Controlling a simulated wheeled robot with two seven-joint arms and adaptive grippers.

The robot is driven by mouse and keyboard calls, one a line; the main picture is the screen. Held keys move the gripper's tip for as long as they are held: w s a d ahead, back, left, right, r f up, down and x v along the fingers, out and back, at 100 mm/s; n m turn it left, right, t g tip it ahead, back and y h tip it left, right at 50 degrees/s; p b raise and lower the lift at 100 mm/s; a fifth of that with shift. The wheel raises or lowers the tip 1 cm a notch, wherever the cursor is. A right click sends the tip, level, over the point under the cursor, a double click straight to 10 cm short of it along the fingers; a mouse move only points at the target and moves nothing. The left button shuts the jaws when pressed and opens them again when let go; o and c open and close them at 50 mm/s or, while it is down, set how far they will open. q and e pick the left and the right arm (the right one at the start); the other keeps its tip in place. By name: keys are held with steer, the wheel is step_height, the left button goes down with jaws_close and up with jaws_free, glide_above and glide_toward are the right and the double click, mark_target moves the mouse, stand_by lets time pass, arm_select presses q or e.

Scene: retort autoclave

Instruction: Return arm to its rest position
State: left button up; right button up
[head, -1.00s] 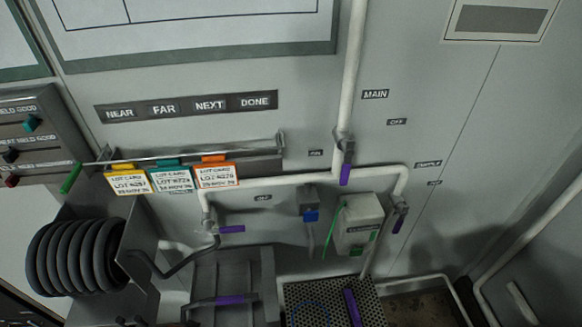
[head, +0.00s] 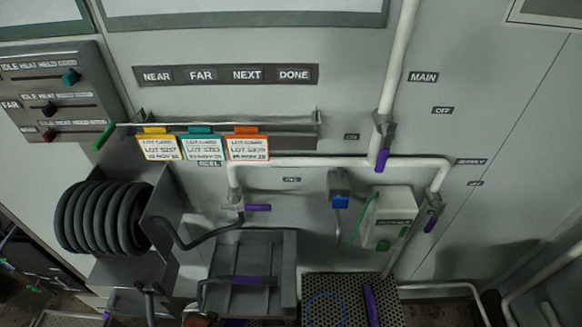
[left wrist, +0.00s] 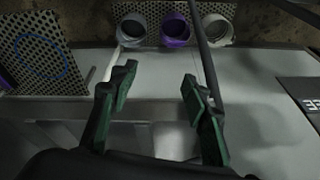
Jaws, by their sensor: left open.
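My left gripper (left wrist: 158,92) is open and empty in the left wrist view. Its two dark green padded fingers stand apart over a pale grey surface, with nothing between the pads. A dark hose or rod (left wrist: 206,55) runs down behind the right finger; I cannot tell whether they touch. The left arm cannot be made out for certain in the head view. My right gripper is in neither view.
A perforated tray (head: 345,290) with a blue ring shows at lower middle. A hose reel (head: 100,215), lot cards (head: 200,147) and pipes with purple-handled valves (head: 382,158) line the wall. Three cups, the middle one purple (left wrist: 175,30), stand in a rack beyond my left fingers.

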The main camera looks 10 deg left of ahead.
arm_select(q)
step_height(320, 180, down, 20)
steer(key=s+r+b, duration=0.1)
steer(key=s+b, duration=0.2)
steer(key=b, duration=0.2)
steer(key=s+f+b, duration=0.3)
steer(key=s+f, duration=0.3)
steer(key=f, duration=0.4)
steer(key=s+f+g+b, duration=0.1)
steer(key=s+f+b, duration=0.3)
steer(key=s+f, duration=0.3)
steer(key=s+f+m+g+b, duration=0.1)
steer(key=s+f+b, duration=0.3)
steer(key=f, duration=1)
steer(key=s, duration=0.3)
steer(key=shift+s+d+f, duration=0.2)
steer(key=shift+d+f, duration=0.15)
steer(key=shift+d, duration=0.05)
